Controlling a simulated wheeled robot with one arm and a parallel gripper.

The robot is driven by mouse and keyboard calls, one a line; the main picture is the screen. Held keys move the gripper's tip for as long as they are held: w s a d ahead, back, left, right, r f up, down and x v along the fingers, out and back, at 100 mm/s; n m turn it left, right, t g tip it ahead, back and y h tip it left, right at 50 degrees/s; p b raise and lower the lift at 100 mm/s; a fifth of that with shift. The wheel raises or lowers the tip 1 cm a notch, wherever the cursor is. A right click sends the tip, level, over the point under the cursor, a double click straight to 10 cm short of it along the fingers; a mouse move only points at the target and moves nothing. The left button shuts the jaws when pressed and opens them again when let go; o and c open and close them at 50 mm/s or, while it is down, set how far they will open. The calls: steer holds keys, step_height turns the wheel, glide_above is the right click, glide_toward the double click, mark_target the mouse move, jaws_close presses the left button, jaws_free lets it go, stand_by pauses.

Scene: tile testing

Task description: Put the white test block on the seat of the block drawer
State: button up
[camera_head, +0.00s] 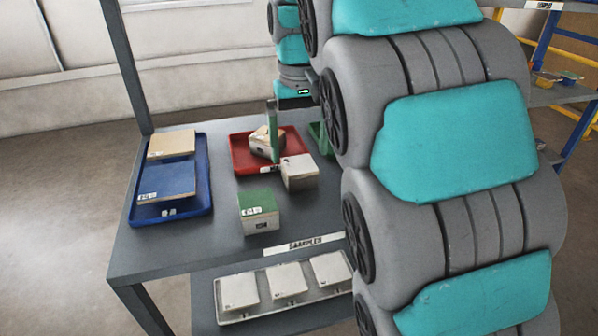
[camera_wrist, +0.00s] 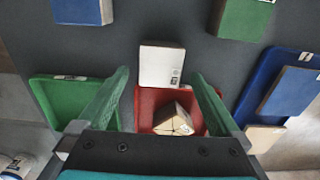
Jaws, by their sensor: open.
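The white test block (camera_head: 299,172) stands on the grey table at the front right corner of the red tray. It also shows in the wrist view (camera_wrist: 161,64), close to the tray's edge. My gripper (camera_wrist: 160,74) is open, its two green fingers spread to either side of the white block's near part in that picture, with nothing held. In the head view one green finger (camera_head: 272,130) shows above the red tray; my arm hides part of the rest. Below the table front, a pale tray (camera_head: 237,318) holds three white-topped blocks; I cannot tell whether this is the block drawer.
The red tray (camera_head: 240,153) holds a tilted beige-topped block (camera_head: 264,138). A green-topped block (camera_head: 260,210) stands in front. A blue tray (camera_head: 205,195) at left holds a beige and a blue block. A green tray (camera_wrist: 58,92) lies beside the red one.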

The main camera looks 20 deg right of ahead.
mark_target(299, 164)
steer(key=shift+f, duration=1.65)
jaws_close()
